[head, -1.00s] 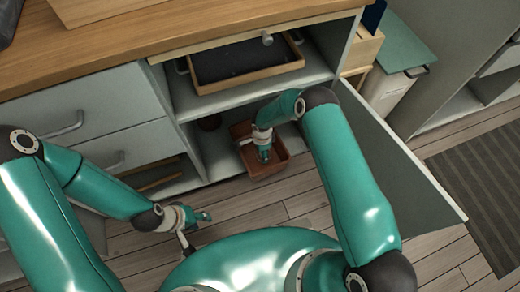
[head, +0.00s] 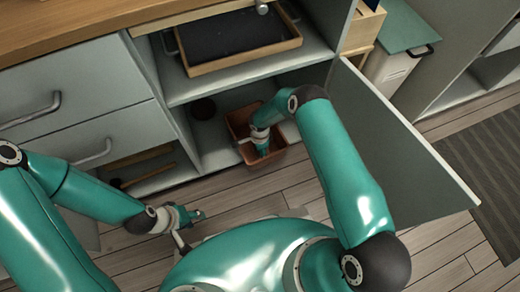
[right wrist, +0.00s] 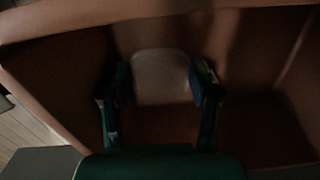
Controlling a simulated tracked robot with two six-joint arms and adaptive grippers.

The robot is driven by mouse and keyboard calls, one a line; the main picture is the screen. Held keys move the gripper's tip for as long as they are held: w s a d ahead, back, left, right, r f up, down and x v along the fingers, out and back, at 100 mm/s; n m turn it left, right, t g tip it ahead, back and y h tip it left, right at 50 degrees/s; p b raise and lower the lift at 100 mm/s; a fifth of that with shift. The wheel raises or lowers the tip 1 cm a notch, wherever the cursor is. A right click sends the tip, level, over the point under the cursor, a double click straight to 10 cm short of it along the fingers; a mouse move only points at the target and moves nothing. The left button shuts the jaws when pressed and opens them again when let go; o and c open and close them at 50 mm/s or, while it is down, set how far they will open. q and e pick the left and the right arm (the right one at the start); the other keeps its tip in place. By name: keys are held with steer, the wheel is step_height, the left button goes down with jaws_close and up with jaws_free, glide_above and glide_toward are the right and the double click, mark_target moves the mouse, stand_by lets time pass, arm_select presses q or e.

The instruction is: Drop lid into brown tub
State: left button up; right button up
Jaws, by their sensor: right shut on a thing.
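The brown tub (head: 236,121) stands on the bottom shelf of the open cabinet, near its front edge. My right gripper (head: 262,149) reaches down into it. In the right wrist view the tub's brown walls (right wrist: 50,65) surround my right gripper (right wrist: 160,90). Its fingers are on both sides of a pale, rounded piece, seemingly the lid (right wrist: 160,72), and are shut on it inside the tub. The lid is hidden in the head view. My left gripper (head: 193,216) hangs over the floor in front of the drawers, away from the tub; its jaw state is unclear.
A wooden tray with a dark bottom (head: 248,65) sits on the shelf above the tub. The open cabinet door (head: 400,150) stands to the right of my right arm. Drawers (head: 70,95) are at left.

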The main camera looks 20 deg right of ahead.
steer(key=shift+f+b, duration=0.55)
steer(key=shift+f, duration=0.05)
steer(key=o, duration=0.5)
steer(key=shift+c, duration=0.2)
steer(key=shift+r, duration=0.15)
steer(key=shift+r+p, duration=0.3)
steer(key=shift+p, duration=0.2)
step_height(320, 180, up, 7)
steer(key=p, duration=0.3)
steer(key=shift+r, duration=0.45)
